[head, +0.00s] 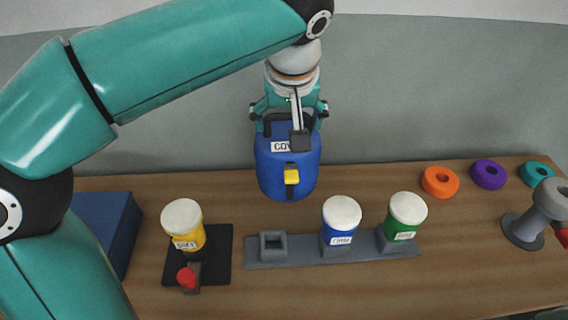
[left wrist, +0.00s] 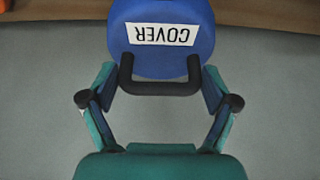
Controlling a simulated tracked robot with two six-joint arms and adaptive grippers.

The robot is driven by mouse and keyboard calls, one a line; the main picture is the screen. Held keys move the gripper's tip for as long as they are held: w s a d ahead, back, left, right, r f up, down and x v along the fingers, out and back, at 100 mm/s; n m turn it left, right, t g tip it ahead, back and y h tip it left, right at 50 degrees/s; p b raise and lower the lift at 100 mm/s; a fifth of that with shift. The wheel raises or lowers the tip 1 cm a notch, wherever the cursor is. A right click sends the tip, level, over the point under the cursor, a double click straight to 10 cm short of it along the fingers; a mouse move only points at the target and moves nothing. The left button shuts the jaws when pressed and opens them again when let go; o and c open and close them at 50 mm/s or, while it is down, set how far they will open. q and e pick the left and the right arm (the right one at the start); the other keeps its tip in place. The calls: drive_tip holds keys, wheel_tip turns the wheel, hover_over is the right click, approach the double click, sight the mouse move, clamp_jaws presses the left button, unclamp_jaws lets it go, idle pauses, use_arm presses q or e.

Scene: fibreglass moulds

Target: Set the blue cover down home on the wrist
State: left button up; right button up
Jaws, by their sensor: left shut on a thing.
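The blue cover (head: 287,170) is a rounded blue shell with a black handle, a white label and a yellow latch on its front. It hangs upright in the air above the back of the bench. My left gripper (head: 290,115) points down from above and is shut on the cover's black handle. The left wrist view shows the handle (left wrist: 160,88) between the fingers and the blue cover (left wrist: 163,45) labelled COVER. A grey flanged part (head: 527,228) stands at the far right, apart from the cover; I cannot tell whether it is the wrist. My right gripper is not in view.
A grey rack (head: 290,253) holds a blue pot (head: 341,230) and a green pot (head: 404,228); its left socket is empty. A yellow pot (head: 190,238) stands on a black plate. Orange (head: 440,182), purple (head: 488,174) and teal (head: 537,174) rings lie at the back right. A blue box (head: 103,225) is left.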

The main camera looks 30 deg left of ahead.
use_arm(q)
wheel_tip(320, 180, down, 9)
drive_tip(key=b, duration=0.1)
idle(0.3)
drive_tip(key=shift+s, duration=0.1)
drive_tip(key=o, duration=1.6)
drive_tip(key=shift+c, duration=0.2)
